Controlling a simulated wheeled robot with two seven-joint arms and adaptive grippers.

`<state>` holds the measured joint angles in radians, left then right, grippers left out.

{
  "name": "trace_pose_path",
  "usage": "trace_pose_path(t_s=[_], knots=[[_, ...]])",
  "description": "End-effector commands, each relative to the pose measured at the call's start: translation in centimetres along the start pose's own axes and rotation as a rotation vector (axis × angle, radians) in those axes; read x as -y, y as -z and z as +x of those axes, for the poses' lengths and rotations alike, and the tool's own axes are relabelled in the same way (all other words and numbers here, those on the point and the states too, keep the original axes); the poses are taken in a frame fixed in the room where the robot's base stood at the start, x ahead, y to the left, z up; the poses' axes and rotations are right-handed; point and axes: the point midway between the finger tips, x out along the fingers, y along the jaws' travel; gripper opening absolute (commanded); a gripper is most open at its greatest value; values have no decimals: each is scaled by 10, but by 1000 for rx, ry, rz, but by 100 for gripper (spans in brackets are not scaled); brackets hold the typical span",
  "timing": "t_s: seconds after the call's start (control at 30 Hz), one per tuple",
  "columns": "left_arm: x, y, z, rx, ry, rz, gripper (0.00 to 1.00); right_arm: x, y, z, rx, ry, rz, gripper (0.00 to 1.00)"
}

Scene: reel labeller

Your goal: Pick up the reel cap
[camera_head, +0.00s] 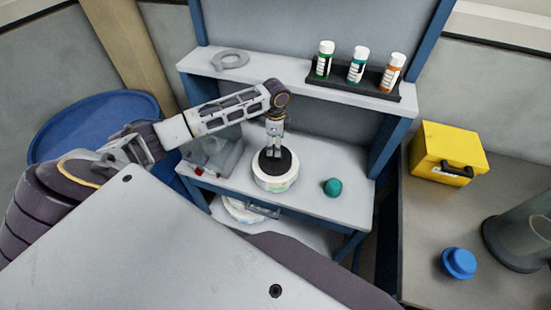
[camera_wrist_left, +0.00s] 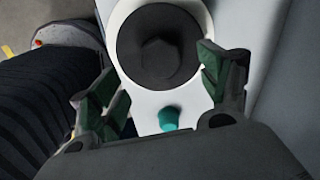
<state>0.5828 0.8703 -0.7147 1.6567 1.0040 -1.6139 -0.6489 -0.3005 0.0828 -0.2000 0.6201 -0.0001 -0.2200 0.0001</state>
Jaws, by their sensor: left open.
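The reel cap appears to be the black disc (camera_head: 287,164) on top of a white reel (camera_head: 276,184) on the bench's work shelf. In the left wrist view the black disc (camera_wrist_left: 140,65) has a raised six-sided knob in its middle and sits on the pale reel (camera_wrist_left: 196,10). My left gripper (camera_head: 273,153) points down just over the disc. In the wrist view my left gripper (camera_wrist_left: 153,75) has its fingers spread apart, with the knob in line between them and nothing held. Contact cannot be told. My right gripper is not in view.
A teal knob-like piece (camera_head: 333,187) lies right of the reel. A grey machine (camera_head: 214,152) stands left of it. The upper shelf (camera_head: 290,72) holds a grey ring (camera_head: 230,59) and a black rack of bottles (camera_head: 347,80). A yellow box (camera_head: 447,153) is on the right table.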

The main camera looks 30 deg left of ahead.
Motion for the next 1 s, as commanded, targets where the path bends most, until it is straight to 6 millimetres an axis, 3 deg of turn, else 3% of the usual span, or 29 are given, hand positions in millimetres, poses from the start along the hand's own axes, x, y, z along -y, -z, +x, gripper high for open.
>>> trace_pose_path(t_s=[0.37,0.8,1.0], knots=[[0,0,2,1,-1,0,77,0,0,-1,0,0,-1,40],[1,-2,44,1,-2,-1,77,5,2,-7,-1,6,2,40],[1,-1,52,0,0,1,77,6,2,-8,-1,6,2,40]])
